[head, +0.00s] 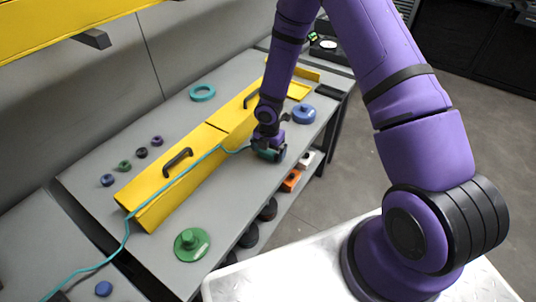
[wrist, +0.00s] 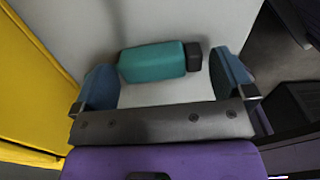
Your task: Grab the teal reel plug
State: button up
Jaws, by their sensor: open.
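The teal reel plug (wrist: 152,62) is a teal block with a dark end piece. In the wrist view it lies on the grey bench top between the two blue fingers of my gripper (wrist: 165,72). The fingers are open, with visible gaps at both ends of the plug, so it is not gripped. In the head view my gripper (head: 268,147) is low over the bench near its front edge, and the teal plug (head: 271,155) shows partly behind it. A teal cable (head: 190,172) runs across the bench toward the plug; its end is hidden by my gripper.
A long yellow cover (head: 180,185) with black handles lies beside the plug. A green reel (head: 192,244), a blue reel (head: 303,114) and a teal ring (head: 202,92) sit on the bench (head: 120,160). Several small rings stand at the left. Orange and dark items sit on a lower shelf.

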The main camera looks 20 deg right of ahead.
jog(key=shift+f, duration=0.55)
jog(key=c, duration=0.8)
jog(key=shift+r, duration=0.15)
